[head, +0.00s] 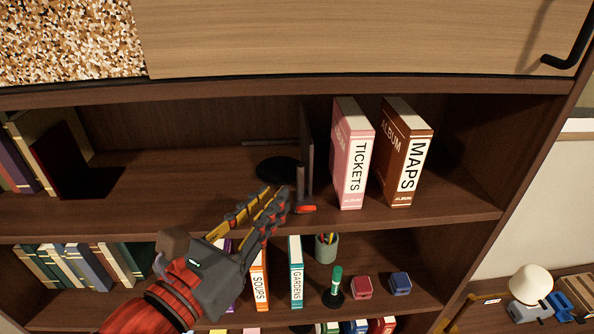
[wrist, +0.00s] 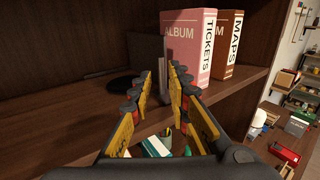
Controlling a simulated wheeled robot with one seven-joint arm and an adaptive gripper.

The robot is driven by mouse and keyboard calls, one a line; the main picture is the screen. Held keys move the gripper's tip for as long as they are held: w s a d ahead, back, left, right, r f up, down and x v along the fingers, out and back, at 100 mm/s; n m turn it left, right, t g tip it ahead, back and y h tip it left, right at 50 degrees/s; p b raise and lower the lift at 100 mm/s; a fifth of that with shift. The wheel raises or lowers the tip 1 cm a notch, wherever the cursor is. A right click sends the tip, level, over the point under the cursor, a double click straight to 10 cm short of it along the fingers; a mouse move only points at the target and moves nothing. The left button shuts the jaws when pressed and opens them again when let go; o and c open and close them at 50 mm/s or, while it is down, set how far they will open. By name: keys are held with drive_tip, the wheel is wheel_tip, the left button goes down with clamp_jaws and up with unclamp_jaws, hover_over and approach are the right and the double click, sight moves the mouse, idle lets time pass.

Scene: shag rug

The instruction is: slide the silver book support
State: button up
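The book support stands upright on the upper shelf in the head view as a thin, dark grey plate (head: 306,150), seen nearly edge-on just left of the pink TICKETS album (head: 349,155). Its colour looks dark in the shade. A dark round shape lies at its foot on the left. My gripper (head: 295,200) reaches up from the lower left, with its fingertips at the plate's near edge, one on each side. In the wrist view my gripper (wrist: 159,76) shows a gap between its fingers, with a thin grey edge in it. Contact with the plate cannot be told.
The brown MAPS album (head: 407,152) stands right of the pink one, with a gap between. The lower shelf holds books, a pen cup (head: 326,248) and small items beneath my gripper.

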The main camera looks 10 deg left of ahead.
sight(299, 171)
drive_tip(key=p+x, duration=0.1)
drive_tip(key=x, duration=0.7)
drive_tip(key=shift+d, duration=0.1)
drive_tip(key=shift+c, duration=1.2)
clamp_jaws()
